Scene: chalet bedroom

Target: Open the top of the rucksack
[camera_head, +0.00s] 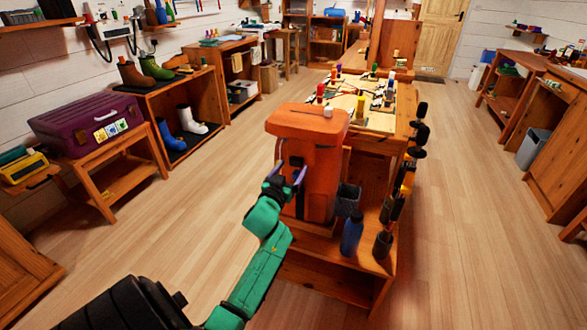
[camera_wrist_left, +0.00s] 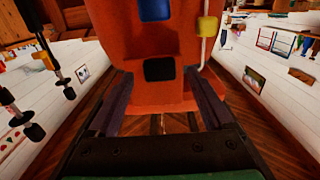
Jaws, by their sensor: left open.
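The orange rucksack (camera_head: 322,180) stands upright on a low wooden bench, with its top flap (camera_head: 300,122) lying closed over it. A dark buckle (camera_head: 296,161) shows on its front. My left gripper (camera_head: 285,174) is open at the front of the rucksack, near the buckle. In the left wrist view the fingers (camera_wrist_left: 157,82) are spread apart, with the rucksack's orange front (camera_wrist_left: 110,45) and a black patch (camera_wrist_left: 159,69) between and beyond them. Whether the fingers touch it I cannot tell. My right gripper is not in view.
A blue bottle (camera_head: 351,234), a dark mesh cup (camera_head: 347,199) and upright poles (camera_head: 398,205) stand right of the rucksack on the bench (camera_head: 320,272). A cluttered table (camera_head: 372,138) is behind. A purple case (camera_head: 86,124) sits at left. The floor on both sides is clear.

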